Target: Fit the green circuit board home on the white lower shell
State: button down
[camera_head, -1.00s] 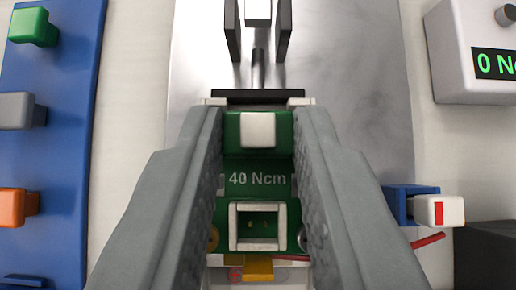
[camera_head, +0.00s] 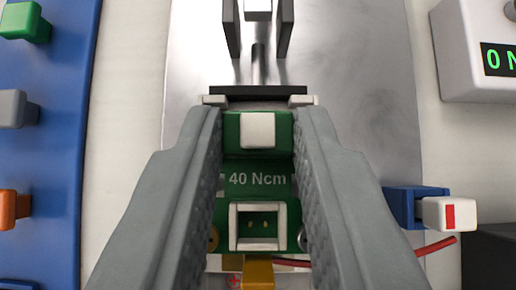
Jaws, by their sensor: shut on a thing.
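The green circuit board (camera_head: 256,181) is between the two grey fingers of my gripper (camera_head: 257,170), which is shut on its left and right sides. The board is marked "40 Ncm" and carries a white block at its far end and a white open socket (camera_head: 257,226) at its near end. Pieces of the white lower shell (camera_head: 304,100) show past the far end of the board and below its near edge. The fingers and the board hide most of the shell, so I cannot tell whether the board is seated. An orange-yellow tab (camera_head: 258,272) lies just below the near edge.
A metal plate (camera_head: 380,120) lies beneath, with a dark forked fixture (camera_head: 258,60) beyond the board. A blue rack (camera_head: 50,150) with coloured blocks stands left. At right are a blue holder (camera_head: 402,205) with a white-and-red plug (camera_head: 446,213), a red wire and a meter box (camera_head: 475,70).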

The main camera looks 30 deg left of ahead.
jog(key=shift+f, duration=0.8)
jog(key=c, duration=1.1)
grip_release()
jog(key=shift+c, duration=0.2)
jog(key=v, duration=1.7)
jog(key=shift+s, duration=0.15)
jog(key=shift+r, duration=0.15)
